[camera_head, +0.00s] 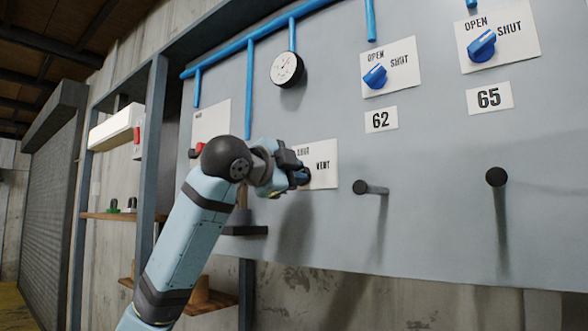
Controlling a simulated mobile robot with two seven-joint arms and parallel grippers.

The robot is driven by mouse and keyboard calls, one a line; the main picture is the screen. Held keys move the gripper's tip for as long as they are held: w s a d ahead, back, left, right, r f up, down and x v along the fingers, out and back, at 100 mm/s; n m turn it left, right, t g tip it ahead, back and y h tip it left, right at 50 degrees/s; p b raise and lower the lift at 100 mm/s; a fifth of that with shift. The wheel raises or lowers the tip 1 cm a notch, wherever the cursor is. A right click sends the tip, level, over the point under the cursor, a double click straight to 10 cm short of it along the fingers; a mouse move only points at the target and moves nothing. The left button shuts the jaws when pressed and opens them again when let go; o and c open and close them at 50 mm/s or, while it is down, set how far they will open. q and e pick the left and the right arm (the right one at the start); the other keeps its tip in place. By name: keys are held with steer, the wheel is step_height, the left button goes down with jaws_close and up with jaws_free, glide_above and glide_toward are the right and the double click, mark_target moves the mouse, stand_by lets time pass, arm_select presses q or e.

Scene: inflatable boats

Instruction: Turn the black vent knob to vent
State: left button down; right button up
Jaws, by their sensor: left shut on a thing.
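The vent plate (325,176) is a white label on the grey panel, with "SHUT" at its upper left and "VENT" at its right. My left gripper (301,177) is at the left part of this plate, shut on the vent knob. The gripper and wrist hide most of the knob, so I cannot tell which word it points to. My right gripper is not in view.
Blue knobs (375,77) and (481,46) sit on OPEN/SHUT plates at the upper right. Black pegs (370,188) and (497,178) stick out of the panel (440,230). A round gauge (286,69) hangs below blue pipes. A red-and-black part (197,151) is left of my wrist.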

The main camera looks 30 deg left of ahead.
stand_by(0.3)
arm_select(q)
steer(key=c, duration=1.1)
jaws_free()
steer(key=shift+s, duration=0.1)
steer(key=s+b, duration=0.1)
steer(key=s, duration=0.8)
steer(key=s+a+b, duration=0.1)
steer(key=s, duration=0.3)
steer(key=shift+s+b, duration=0.3)
steer(key=shift+s, duration=0.05)
